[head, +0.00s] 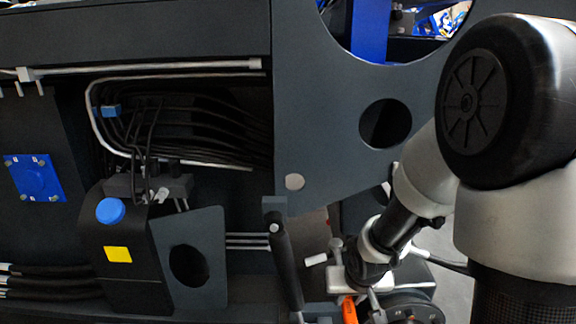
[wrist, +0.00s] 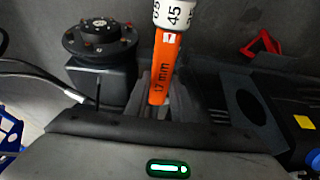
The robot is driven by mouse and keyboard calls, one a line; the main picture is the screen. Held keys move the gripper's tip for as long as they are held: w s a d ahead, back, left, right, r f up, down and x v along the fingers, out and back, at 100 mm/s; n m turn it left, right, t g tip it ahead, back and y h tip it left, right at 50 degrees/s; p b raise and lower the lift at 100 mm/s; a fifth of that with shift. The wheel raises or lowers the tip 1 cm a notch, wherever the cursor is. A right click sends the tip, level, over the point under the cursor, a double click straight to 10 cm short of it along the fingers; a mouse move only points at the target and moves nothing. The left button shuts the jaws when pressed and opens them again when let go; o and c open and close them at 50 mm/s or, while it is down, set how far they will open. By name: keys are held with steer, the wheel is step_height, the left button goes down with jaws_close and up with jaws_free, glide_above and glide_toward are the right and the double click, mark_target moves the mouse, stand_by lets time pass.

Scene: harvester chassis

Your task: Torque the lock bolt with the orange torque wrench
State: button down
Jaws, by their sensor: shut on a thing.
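The orange torque wrench (wrist: 165,70) shows in the wrist view, marked "17 mm", with a white scale collar at its top. My gripper (wrist: 157,105) is shut on it; the fingers are partly hidden behind the wrench and the gripper body. In the head view a small orange part of the wrench (head: 349,310) shows at the bottom edge, below my wrist. A dark round flange with bolts (wrist: 100,38) stands left of the wrench in the wrist view, apart from it. It also shows at the bottom right in the head view (head: 412,308). I cannot tell which bolt is the lock bolt.
A black tank with a blue cap (head: 110,210) and yellow label stands at the left. A dark upright lever (head: 283,262) is close left of my wrist. A large dark chassis plate (head: 335,130) rises behind. A red bracket (wrist: 265,40) lies at the upper right in the wrist view.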

step_height(320, 180, down, 21)
steer(key=b, duration=1.8)
steer(key=shift+f+b, duration=0.2)
steer(key=shift+b, duration=0.2)
steer(key=shift+w, duration=0.1)
